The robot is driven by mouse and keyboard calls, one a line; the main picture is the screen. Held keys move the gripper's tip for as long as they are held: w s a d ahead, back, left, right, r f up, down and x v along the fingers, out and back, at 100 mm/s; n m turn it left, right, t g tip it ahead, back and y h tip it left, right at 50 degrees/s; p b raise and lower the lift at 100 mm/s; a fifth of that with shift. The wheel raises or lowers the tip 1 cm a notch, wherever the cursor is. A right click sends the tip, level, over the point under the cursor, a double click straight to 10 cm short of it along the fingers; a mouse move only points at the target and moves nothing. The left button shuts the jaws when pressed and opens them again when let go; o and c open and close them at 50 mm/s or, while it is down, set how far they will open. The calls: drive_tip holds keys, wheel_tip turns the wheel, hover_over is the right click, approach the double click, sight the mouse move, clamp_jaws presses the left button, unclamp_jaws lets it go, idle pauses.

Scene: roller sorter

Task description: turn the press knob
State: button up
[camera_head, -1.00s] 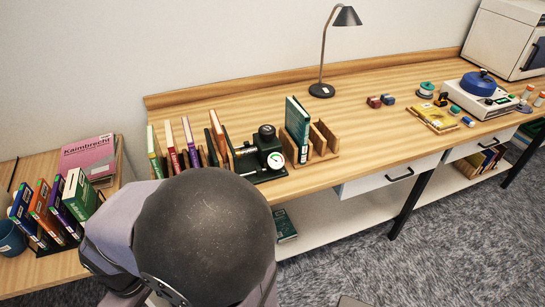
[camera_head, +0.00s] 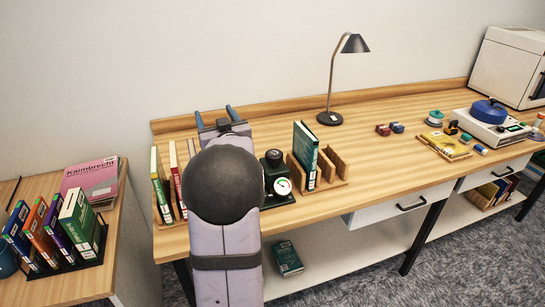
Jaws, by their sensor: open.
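The press (camera_head: 275,181) is a small dark green device with a black knob (camera_head: 273,157) on top and a white round gauge (camera_head: 282,186) on its front. It stands on the wooden bench, partly hidden on its left by my arm. My gripper (camera_head: 213,114) is open and empty, with its two blue-grey fingers apart. In the picture it is left of the press and higher, towards the bench's back ledge. It is apart from the knob.
A book rack (camera_head: 335,170) with a green book (camera_head: 305,155) stands just right of the press. Several books stand left of it, partly behind my arm. A desk lamp (camera_head: 354,45) is farther back. The bench's middle is mostly clear.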

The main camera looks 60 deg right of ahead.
sight(276, 161)
drive_tip(key=s+d+f+m+h+b, duration=0.1)
drive_tip(key=s+d+f+h+b, duration=0.15)
drive_tip(key=s+d, duration=0.4)
drive_tip(key=s+f+g, duration=0.1)
drive_tip(key=s+f, duration=0.2)
drive_tip(key=f, duration=0.1)
drive_tip(key=s+f+m+g+b, duration=0.1)
drive_tip(key=s+f, duration=0.2)
drive_tip(key=f, duration=0.1)
drive_tip(key=s+f+m+g, duration=0.1)
drive_tip(key=s+f, duration=0.3)
drive_tip(key=f, duration=0.1)
drive_tip(key=shift+a+g, duration=0.15)
drive_tip(key=shift+g, duration=0.25)
drive_tip(key=shift+p+x, duration=0.8)
drive_tip(key=shift+x, duration=2.85)
drive_tip(key=shift+r, duration=0.1)
drive_tip(key=shift+h, duration=0.25)
drive_tip(key=c, duration=1.1)
